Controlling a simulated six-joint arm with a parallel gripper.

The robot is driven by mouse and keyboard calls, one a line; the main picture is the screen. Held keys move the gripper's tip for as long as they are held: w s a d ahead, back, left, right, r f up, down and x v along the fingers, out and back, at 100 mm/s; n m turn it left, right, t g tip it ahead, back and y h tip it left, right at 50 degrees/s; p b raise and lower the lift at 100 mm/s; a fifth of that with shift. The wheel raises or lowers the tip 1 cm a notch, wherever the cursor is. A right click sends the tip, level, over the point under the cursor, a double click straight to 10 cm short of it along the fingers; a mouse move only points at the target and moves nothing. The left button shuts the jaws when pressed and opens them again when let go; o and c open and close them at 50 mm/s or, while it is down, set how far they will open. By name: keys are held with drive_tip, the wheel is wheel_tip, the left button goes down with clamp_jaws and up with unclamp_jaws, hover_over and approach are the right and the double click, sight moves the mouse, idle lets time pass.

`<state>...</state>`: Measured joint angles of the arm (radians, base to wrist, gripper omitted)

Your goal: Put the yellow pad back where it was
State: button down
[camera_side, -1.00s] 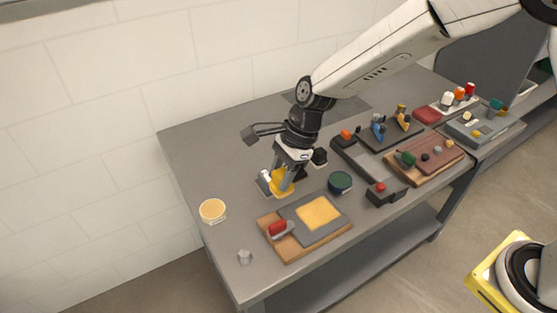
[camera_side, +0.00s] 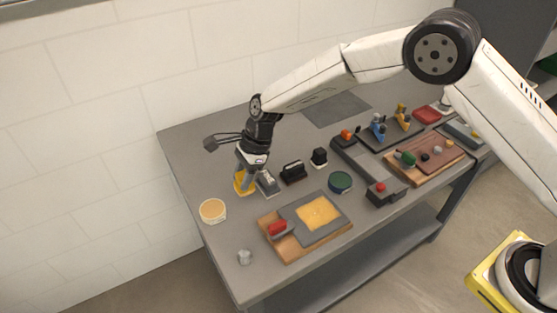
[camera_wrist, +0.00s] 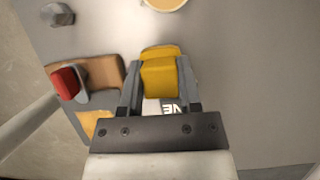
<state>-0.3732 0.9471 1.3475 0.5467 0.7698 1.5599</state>
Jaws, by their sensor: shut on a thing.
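The yellow pad (camera_wrist: 160,76) is a small yellow block between the two fingers of my gripper (camera_wrist: 160,90) in the wrist view. In the side view my gripper (camera_side: 246,180) is shut on the yellow pad (camera_side: 241,185), low over the left part of the table. A small grey holder (camera_side: 267,184) stands just right of the pad. I cannot tell whether the pad touches the table. A white label with dark letters (camera_wrist: 172,106) shows between the fingers, below the pad in the wrist view.
A round tub with a pale orange top (camera_side: 212,210) stands to the front left. A wooden board (camera_side: 290,250) carries a grey plate, a yellow sheet and a red-handled tool. The back left table is clear.

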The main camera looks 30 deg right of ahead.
sight(237, 180)
drive_tip(key=shift+w+a+f, duration=0.3)
drive_tip(key=shift+w+f, duration=0.3)
drive_tip(key=shift+f, duration=0.2)
drive_tip(key=shift+w+a+f, duration=0.1)
drive_tip(key=shift+w+f, duration=0.15)
drive_tip(key=shift+f, duration=1.6)
drive_tip(key=shift+f, duration=0.15)
drive_tip(key=shift+c, duration=1.4)
unclamp_jaws()
drive_tip(key=v, duration=1.2)
